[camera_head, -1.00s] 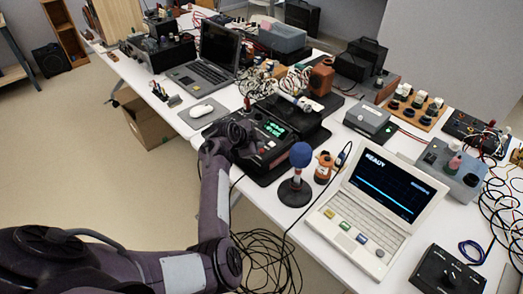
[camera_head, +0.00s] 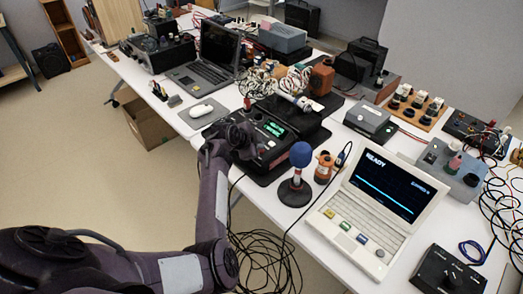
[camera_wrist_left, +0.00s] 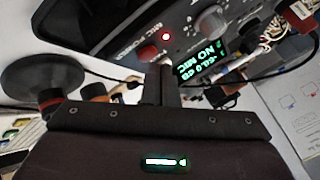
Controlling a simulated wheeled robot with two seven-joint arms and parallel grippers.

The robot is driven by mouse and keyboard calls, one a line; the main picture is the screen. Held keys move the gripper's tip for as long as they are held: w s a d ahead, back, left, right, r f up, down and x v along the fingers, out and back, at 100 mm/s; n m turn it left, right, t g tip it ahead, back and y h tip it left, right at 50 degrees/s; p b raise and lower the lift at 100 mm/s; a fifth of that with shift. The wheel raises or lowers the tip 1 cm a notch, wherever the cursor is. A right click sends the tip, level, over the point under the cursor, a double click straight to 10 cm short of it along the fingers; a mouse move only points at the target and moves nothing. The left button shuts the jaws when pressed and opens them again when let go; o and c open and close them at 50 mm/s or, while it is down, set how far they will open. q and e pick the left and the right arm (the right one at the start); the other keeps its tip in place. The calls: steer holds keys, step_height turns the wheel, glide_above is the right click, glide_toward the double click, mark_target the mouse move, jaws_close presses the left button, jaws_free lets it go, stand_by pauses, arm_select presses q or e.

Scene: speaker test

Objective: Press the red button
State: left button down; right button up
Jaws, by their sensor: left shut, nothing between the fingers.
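The unit's green display (camera_wrist_left: 203,58) reads "NO MIC" and "-60.0 dB" in the left wrist view. My left gripper (camera_wrist_left: 164,72) is shut and empty, its fingertips just below the button in the picture. I cannot tell whether they touch the unit. In the head view my left gripper (camera_head: 248,152) is over the unit's front left part and hides some of its face. My right gripper is not in view.
A blue-topped microphone on a round stand (camera_head: 295,180) and an orange bottle (camera_head: 324,168) stand to the right of the unit. A white laptop (camera_head: 370,205) is farther right. A mouse (camera_head: 202,110) lies to the left. Loose black cables hang at the table's front.

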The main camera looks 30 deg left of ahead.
arm_select(q)
steer(key=shift+f, duration=0.5)
stand_by(0.4)
steer(key=shift+r+p, duration=0.85)
steer(key=shift+r, duration=0.15)
step_height(320, 180, up, 6)
steer(key=p, duration=0.5)
steer(key=shift+p, duration=0.3)
